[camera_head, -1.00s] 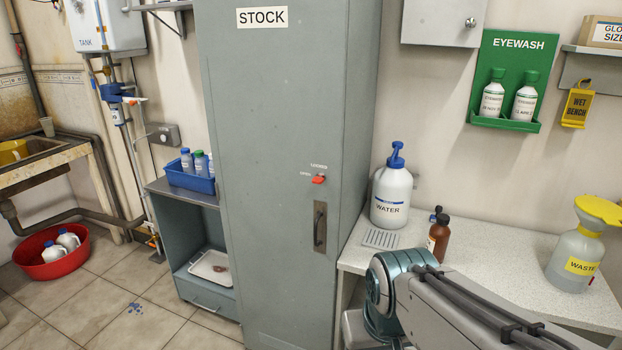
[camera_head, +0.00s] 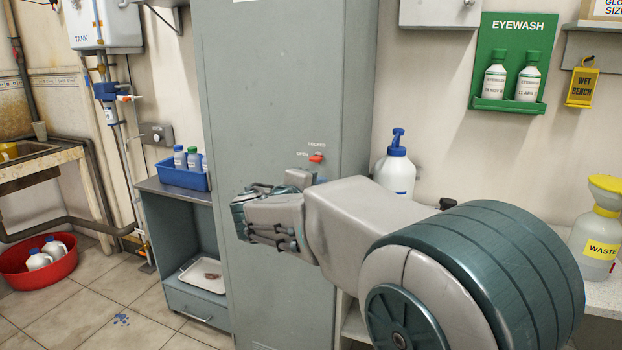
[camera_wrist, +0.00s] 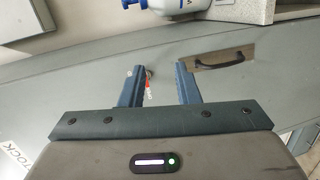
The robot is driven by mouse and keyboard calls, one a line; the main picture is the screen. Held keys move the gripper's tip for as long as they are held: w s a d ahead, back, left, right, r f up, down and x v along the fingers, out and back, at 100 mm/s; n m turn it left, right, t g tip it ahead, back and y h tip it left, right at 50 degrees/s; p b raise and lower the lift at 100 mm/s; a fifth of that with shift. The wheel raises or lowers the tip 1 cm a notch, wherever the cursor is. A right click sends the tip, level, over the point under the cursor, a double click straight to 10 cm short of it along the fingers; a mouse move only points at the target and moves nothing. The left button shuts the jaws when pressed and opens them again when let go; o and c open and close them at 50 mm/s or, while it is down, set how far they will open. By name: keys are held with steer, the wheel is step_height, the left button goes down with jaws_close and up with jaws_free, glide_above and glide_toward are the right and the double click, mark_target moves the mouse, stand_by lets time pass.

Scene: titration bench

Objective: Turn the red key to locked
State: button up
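The red key (camera_head: 316,158) sits on the grey STOCK cabinet door (camera_head: 265,100), with "LOCKED" printed above it and "OPEN" to its left. It lies roughly level, on the "OPEN" side. In the wrist view the red key (camera_wrist: 147,90) shows between the two blue fingers of my gripper (camera_wrist: 159,78), nearer the left finger. The fingers are apart, with a clear gap on the key's right side. I cannot tell whether the left finger touches the key. In the head view my arm is in front of the door, and the fingertips are not clear there.
The door handle (camera_wrist: 222,61) is right of the fingers in the wrist view; my arm hides it in the head view. A blue bottle bin (camera_head: 181,176) stands left of the cabinet.

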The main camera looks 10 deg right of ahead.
mark_target(313, 161)
steer(key=w+a+r+n+t+b, duration=0.1)
steer(key=w+a+n+t, duration=0.15)
steer(key=w+a, duration=0.2)
steer(key=shift+m+t+y, duration=0.25)
steer(key=shift+y, duration=0.05)
steer(key=p+x, duration=0.1)
steer(key=x, duration=1.1)
steer(key=shift+w+r+p, duration=0.2)
steer(key=shift+w+p, duration=0.05)
steer(key=shift+p, duration=0.05)
steer(key=shift+c, duration=0.3)
jaws_close()
